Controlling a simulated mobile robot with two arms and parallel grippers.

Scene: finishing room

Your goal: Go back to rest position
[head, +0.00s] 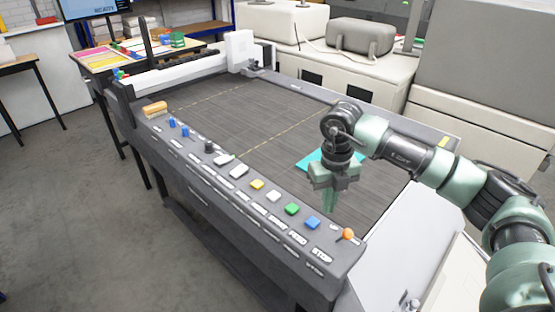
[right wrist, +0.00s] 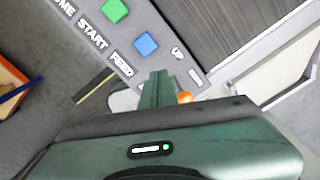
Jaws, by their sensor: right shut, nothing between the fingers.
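My right gripper (head: 330,200) hangs fingers down over the front right of the machine, close above the control panel's edge. Its fingers are shut with nothing between them; they also show together in the right wrist view (right wrist: 157,90). In the right wrist view the fingers lie over the panel between the blue button (right wrist: 145,44) and the orange knob (right wrist: 184,97). In the head view the blue button (head: 312,223) and the orange-topped lever (head: 347,234) are just below the fingers. I cannot tell whether the fingers touch the panel. My left gripper is not in view.
The machine's dark bed (head: 260,130) holds a teal sheet (head: 312,161) partly behind my gripper. The front panel (head: 210,165) carries several coloured buttons. White cabinets (head: 360,75) stand behind. A table with coloured items (head: 120,55) is at back left. The floor (head: 60,200) at left is clear.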

